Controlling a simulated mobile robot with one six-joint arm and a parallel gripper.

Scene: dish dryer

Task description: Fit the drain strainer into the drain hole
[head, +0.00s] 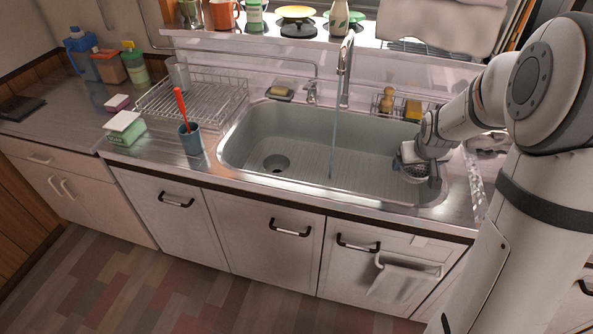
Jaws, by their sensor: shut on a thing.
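The drain strainer (411,174) is a small metallic mesh basket at the right end of the sink. My gripper (415,160) is shut on it and holds it over the right part of the basin. The gripper hides part of the strainer, and the finger contact is too small to see clearly.
The metal sink (240,128) has a tap (345,68) at its back, with water running down mid-basin between the strainer and the drain hole. A blue cup (191,140) with a red-handled utensil stands left of the sink. A wire dish rack (190,97) is behind it.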

